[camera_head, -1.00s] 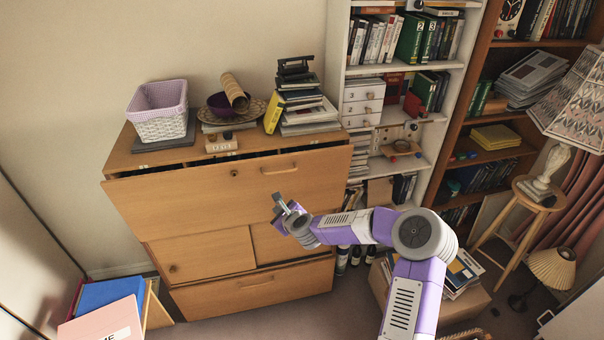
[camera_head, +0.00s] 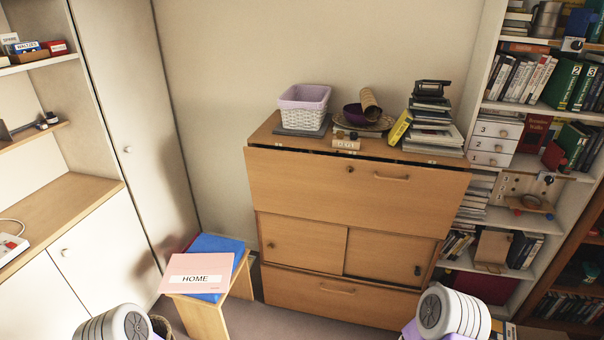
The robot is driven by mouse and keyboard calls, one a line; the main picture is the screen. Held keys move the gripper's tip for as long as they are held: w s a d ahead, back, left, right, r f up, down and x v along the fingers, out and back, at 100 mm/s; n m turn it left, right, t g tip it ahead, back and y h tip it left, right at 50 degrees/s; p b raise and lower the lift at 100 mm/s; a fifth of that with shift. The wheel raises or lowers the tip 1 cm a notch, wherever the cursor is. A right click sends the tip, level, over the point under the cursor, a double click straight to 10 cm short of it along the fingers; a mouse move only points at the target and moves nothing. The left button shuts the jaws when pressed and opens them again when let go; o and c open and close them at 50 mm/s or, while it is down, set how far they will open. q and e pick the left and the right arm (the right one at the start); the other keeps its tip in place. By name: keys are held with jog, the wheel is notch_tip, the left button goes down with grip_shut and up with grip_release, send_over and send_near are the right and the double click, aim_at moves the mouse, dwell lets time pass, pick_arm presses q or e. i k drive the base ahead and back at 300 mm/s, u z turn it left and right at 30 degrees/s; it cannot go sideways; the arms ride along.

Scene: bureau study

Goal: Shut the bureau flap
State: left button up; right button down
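The wooden bureau (camera_head: 352,283) stands against the wall. Its flap (camera_head: 320,190) is raised and close to upright, with a small lock and a bar handle (camera_head: 391,178) near its upper edge. A thin dark gap shows between the flap's upper edge and the bureau top (camera_head: 262,137), so the flap looks nearly shut but not flush. Nothing touches the flap. Neither of my grippers is in view; only rounded parts of my two arms show at the bottom edge.
On the bureau top are a lilac-lined basket (camera_head: 303,108), a purple bowl (camera_head: 355,115) and a stack of books (camera_head: 432,125). A stool (camera_head: 205,317) with a pink HOME folder (camera_head: 196,273) stands at left front. A white bookcase (camera_head: 517,163) stands at right.

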aim_at(418, 201)
jog(key=u, duration=0.75)
jog(key=i, duration=1.45)
jog(key=z, duration=0.3)
